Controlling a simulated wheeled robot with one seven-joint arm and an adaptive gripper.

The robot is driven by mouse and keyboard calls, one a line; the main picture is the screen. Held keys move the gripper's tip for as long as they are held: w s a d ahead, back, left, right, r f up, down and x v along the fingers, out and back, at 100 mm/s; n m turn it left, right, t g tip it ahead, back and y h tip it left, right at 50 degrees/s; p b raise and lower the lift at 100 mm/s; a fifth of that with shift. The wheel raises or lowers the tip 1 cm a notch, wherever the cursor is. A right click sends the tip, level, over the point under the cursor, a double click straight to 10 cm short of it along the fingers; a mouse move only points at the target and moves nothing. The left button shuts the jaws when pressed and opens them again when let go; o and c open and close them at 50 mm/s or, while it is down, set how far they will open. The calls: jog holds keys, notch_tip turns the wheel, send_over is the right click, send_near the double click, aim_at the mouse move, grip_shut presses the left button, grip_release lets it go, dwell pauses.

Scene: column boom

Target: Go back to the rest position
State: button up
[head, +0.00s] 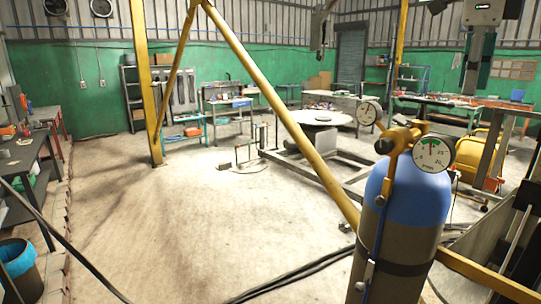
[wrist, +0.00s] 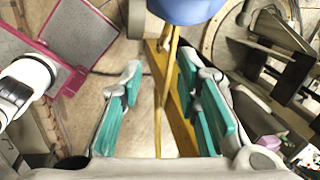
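My gripper (head: 478,78) hangs at the upper right of the head view, fingers pointing down, with dark teal pads. In the wrist view my gripper (wrist: 160,78) shows both teal-padded fingers spread well apart. Nothing is held between them. A yellow beam and the floor show through the gap, farther off. In the head view the gripper is above and to the right of the blue-topped gas cylinder (head: 405,195); I cannot tell how far apart they are in depth.
The cylinder carries a gauge (head: 434,153). A yellow slanted beam (head: 280,105) crosses the middle. A workbench (head: 15,160) and a bin (head: 18,270) stand at the left. Open floor (head: 170,215) lies left of centre. Dark hoses (head: 290,275) run across the front floor.

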jog(key=s+a+f+n+t, duration=0.2)
jog(key=s+a+f+n, duration=0.6)
jog(key=s+f+n, duration=0.2)
jog(key=s+a+f+n+t+y, duration=0.1)
jog(key=s+a+f+n+t, duration=0.1)
jog(key=s+a+f+n, duration=0.6)
jog(key=s+f+n, duration=0.3)
jog(key=f+n, duration=0.3)
jog(key=n, duration=0.2)
jog(key=shift+s+f+n+y, duration=0.2)
jog(key=shift+n+y, duration=0.1)
jog(key=shift+n, duration=0.1)
